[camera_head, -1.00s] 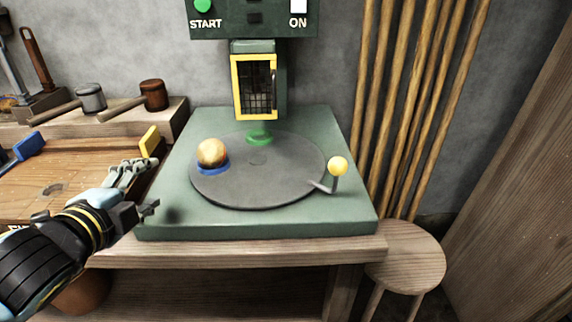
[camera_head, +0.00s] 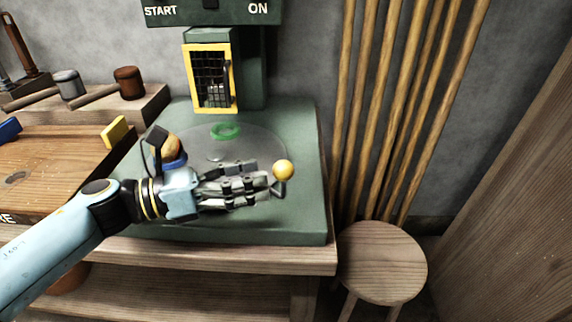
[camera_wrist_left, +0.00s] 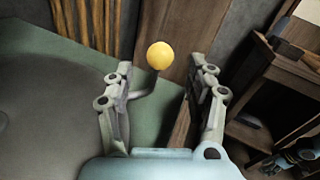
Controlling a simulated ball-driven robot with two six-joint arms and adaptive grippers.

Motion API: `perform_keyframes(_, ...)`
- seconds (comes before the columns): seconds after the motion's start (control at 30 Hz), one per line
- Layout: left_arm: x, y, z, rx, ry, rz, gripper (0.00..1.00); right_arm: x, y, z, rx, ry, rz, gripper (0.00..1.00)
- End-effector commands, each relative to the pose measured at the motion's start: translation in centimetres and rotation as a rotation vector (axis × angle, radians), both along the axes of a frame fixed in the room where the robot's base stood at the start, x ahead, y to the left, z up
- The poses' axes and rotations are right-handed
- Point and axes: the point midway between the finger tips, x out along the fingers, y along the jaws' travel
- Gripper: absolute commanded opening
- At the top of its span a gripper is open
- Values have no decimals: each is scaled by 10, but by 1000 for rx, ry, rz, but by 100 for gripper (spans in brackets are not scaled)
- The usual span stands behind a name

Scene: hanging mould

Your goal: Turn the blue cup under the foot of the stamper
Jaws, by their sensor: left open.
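The blue cup (camera_head: 180,161) sits at the left side of the round grey turntable (camera_head: 265,139). It holds a brown-gold ball (camera_head: 166,147) and is partly hidden by my left wrist. A green ring-shaped piece (camera_head: 226,131) is at the back of the turntable, below the stamper (camera_head: 212,78) with its yellow-framed mesh door. The turntable's crank has a yellow knob (camera_head: 283,169). My left gripper (camera_head: 268,180) is open over the turntable's front, its fingertips close to the knob. In the left wrist view the knob (camera_wrist_left: 159,55) shows between the two spread fingers, apparently not gripped.
A wooden stool (camera_head: 382,262) stands at the right, below several upright wooden poles (camera_head: 400,110). At the left are a wooden board with a yellow block (camera_head: 115,132) and two mallets on a ledge. The green base (camera_head: 290,225) is clear in front.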

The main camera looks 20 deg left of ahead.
Motion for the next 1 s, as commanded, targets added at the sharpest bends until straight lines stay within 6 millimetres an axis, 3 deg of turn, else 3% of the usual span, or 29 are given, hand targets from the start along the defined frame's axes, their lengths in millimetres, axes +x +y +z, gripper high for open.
perform_keyframes(0.13,18,-24,3,-5,-2,1,56,-3,-5,4,-6,4,2,40)
perform_keyframes(0.3,31,-40,1,-4,1,1,56,9,-14,6,-16,-13,6,40)
perform_keyframes(0.67,35,-46,0,-2,1,0,56,17,-17,7,-20,-26,8,40)
perform_keyframes(1.0,35,-45,0,-2,1,1,15,11,-11,6,-13,-16,5,40)
